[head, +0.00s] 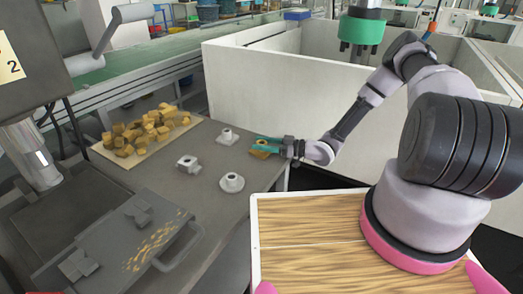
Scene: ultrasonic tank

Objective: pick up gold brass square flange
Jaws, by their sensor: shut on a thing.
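The gold brass square flange (260,152) is at the right end of the grey table, near its back edge. My gripper (266,144) reaches in from the right, with its teal fingers at the flange. It is shut on the flange, and the fingers cover part of it. Whether the flange touches the table or is just above it cannot be told.
Grey flanges stand on the table: one at the back (228,136), a square one (189,164) and a round one (231,182). A tray (106,153) of brass pieces lies at the back left. A white-walled enclosure (300,115) stands behind.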

